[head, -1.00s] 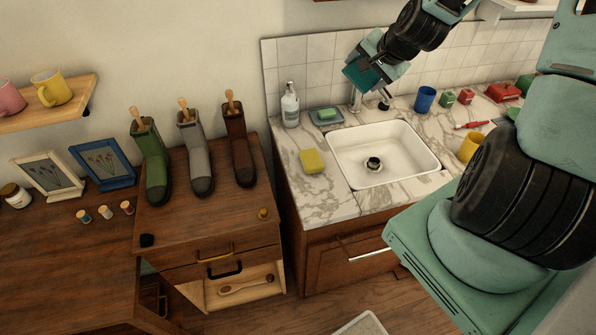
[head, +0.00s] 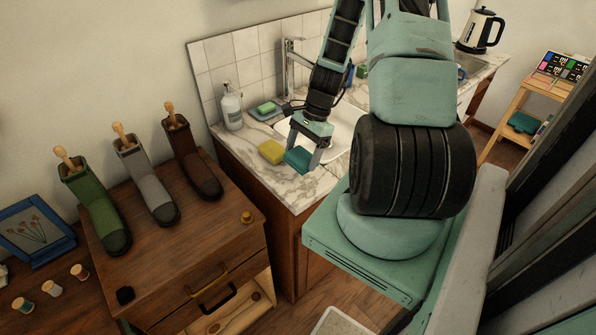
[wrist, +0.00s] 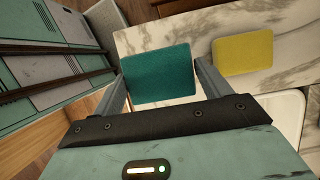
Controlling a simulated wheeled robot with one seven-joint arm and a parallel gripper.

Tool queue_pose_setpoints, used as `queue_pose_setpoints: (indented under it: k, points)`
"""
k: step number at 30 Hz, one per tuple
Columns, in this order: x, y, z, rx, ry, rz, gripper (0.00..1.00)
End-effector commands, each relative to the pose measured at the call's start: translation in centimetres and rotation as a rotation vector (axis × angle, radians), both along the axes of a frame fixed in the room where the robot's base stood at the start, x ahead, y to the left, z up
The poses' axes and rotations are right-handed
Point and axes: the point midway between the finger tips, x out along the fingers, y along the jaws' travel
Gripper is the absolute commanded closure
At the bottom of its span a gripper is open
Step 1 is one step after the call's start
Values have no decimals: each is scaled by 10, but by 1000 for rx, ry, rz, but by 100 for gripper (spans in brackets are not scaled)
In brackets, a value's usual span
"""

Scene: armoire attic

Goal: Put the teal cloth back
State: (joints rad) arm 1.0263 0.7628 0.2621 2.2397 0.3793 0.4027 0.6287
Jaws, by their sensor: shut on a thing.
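The teal cloth (head: 299,159) is a flat, rounded rectangle. My gripper (head: 306,157) is shut on it beside the sink's left front corner, over the marble counter. In the wrist view the cloth (wrist: 158,74) sits between the two fingers (wrist: 160,86). Whether it touches the counter is not clear. A yellow block, like a sponge (head: 271,151), lies on the counter just left of the cloth; it also shows right of the cloth in the wrist view (wrist: 243,52).
The white sink (head: 341,137) is partly hidden by my arm. A soap bottle (head: 231,107) and a green soap on a dish (head: 266,107) stand behind. A wooden cabinet with boots (head: 190,160) is at left. A wooden shelf stand (head: 545,95) at right holds another teal item (head: 523,122).

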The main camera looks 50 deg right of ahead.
Motion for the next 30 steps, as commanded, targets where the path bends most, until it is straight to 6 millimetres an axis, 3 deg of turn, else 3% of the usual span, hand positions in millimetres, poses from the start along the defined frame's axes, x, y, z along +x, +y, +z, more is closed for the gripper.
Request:
queue_pose_setpoints:
  k: [15, 29, 30]
  points:
    - [0, 1, -54, 1, -1, 1, 42]
    - [0, 0, -63, -1, -1, 1, 42]
    - [0, 0, -62, -2, -3, 2, 12]
